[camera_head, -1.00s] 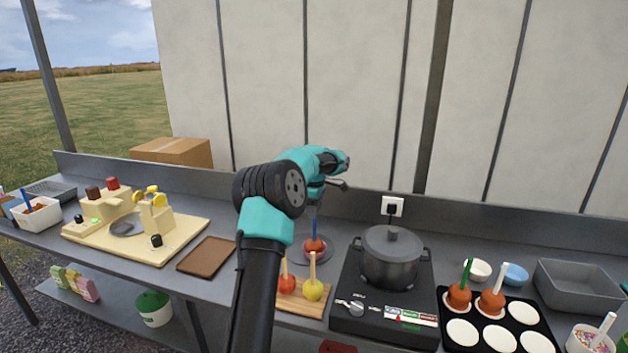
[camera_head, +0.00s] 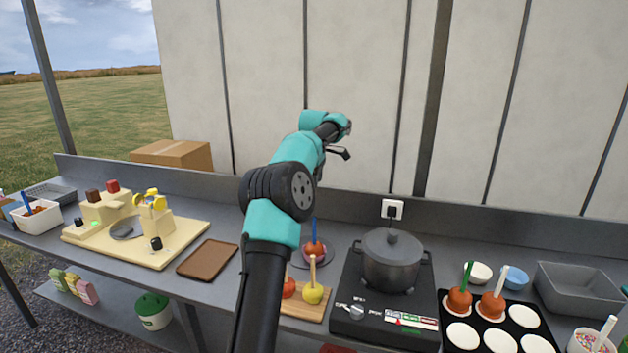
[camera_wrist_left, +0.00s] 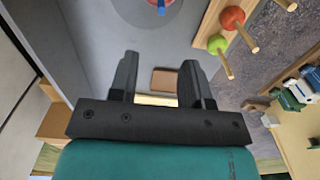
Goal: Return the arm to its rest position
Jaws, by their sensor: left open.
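My left gripper (camera_head: 342,146) is raised above the bench near the wall, with my arm crossing the middle of the head view. In the left wrist view its two fingers (camera_wrist_left: 160,72) stand apart with nothing between them. Below it, an apple with a blue stick (camera_head: 313,250) stands on a round grey plate (camera_head: 326,262), clear of the gripper. My right gripper is not in view.
A grey pot (camera_head: 390,260) stands on the black hotplate (camera_head: 358,325) to the right. A brown tray (camera_head: 207,260) lies left. The air around the gripper is free.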

